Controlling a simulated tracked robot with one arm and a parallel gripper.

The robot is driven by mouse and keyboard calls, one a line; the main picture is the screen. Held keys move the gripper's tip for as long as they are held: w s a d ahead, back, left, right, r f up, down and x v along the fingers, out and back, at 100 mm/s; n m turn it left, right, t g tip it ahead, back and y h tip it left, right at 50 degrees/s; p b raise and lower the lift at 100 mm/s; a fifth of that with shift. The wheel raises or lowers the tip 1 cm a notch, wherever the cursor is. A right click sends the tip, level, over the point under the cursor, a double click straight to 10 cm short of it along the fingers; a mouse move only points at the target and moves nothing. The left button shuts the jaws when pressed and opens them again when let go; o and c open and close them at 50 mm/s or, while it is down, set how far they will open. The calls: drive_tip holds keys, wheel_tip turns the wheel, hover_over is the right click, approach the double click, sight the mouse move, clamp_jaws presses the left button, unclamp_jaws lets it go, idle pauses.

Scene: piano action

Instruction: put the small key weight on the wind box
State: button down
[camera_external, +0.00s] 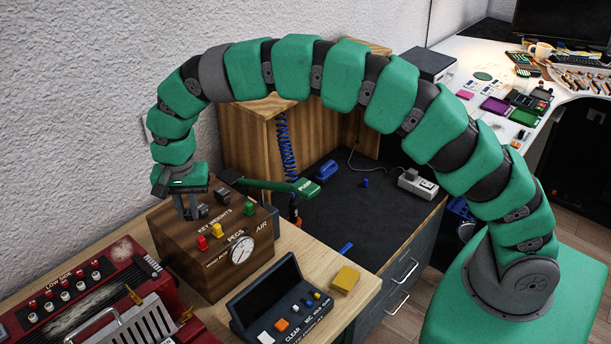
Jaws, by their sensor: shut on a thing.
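I cannot tell whether the weight touches the box top. Another grey piece (222,196) stands close by on the top. Red (202,243), yellow (217,230) and green (249,208) pegs stand along the front part of the top.
A green pump lever (270,185) reaches out just behind the box. A red machine (90,305) stands at the left. A dark control panel (283,303) and a yellow block (346,279) lie to the right. A dark recessed tray (375,215) has free room.

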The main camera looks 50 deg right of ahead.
sight(182, 229)
drive_tip(key=shift+w+a+f, duration=0.1)
drive_tip(key=shift+w+a, duration=0.2)
drive_tip(key=shift+w, duration=0.4)
drive_tip(key=shift+w+a, duration=0.3)
drive_tip(key=shift+w, duration=0.35)
drive_tip(key=shift+f+p, duration=0.5)
drive_tip(key=shift+f, duration=1.3)
drive_tip(key=c, duration=1.4)
unclamp_jaws()
drive_tip(key=shift+o, duration=0.2)
wheel_tip(182, 229, up, 12)
drive_tip(key=b, duration=0.1)
